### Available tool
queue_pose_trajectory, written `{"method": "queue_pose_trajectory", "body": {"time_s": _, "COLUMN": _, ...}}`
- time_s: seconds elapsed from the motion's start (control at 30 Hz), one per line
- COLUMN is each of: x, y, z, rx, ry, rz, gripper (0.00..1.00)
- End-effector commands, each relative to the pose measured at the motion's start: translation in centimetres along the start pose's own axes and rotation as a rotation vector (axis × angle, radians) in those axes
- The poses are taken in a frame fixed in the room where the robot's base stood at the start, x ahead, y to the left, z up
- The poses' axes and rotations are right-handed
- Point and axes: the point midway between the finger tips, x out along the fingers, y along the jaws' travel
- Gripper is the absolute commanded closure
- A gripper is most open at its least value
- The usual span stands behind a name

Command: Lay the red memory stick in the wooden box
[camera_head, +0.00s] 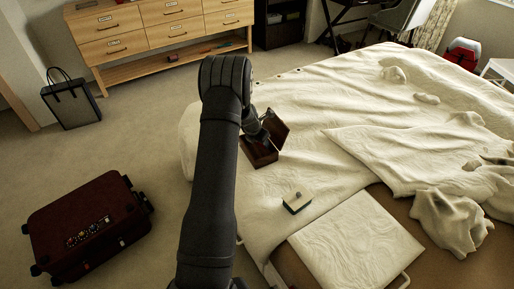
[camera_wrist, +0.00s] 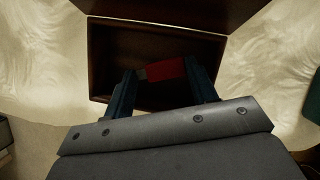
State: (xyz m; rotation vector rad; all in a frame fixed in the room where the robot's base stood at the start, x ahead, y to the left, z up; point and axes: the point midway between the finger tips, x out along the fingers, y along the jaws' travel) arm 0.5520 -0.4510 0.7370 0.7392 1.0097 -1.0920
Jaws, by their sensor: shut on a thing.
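The wooden box (camera_head: 262,156) is dark brown, lies on the bed and has its lid raised. In the wrist view its open inside (camera_wrist: 120,50) shows behind my gripper, with the lid (camera_wrist: 170,12) at the top. My gripper (camera_wrist: 162,78) is shut on the red memory stick (camera_wrist: 170,69), which spans between the two fingers with its grey metal end to the left. The stick is over the inside of the box; I cannot tell whether it touches the bottom. In the head view my gripper (camera_head: 262,138) is at the box and the stick is hidden.
A sponge-like block (camera_head: 297,202) lies on the bed (camera_head: 310,120) in front of the box. A dark red suitcase (camera_head: 88,225) with small items on it lies on the floor at the left. A bag (camera_head: 71,102) and a wooden dresser (camera_head: 160,35) stand at the back.

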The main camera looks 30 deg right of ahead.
Motion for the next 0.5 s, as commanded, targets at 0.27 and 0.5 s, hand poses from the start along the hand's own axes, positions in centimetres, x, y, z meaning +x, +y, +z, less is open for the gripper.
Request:
{"method": "queue_pose_trajectory", "body": {"time_s": 0.27, "x": 1.4, "y": 1.7, "z": -0.7, "rx": 0.0, "ry": 0.0, "rz": -0.001, "gripper": 0.69}}
{"method": "queue_pose_trajectory", "body": {"time_s": 0.5, "x": 4.5, "y": 1.6, "z": -2.0, "rx": 0.001, "ry": 0.001, "rz": -0.002, "gripper": 0.69}}
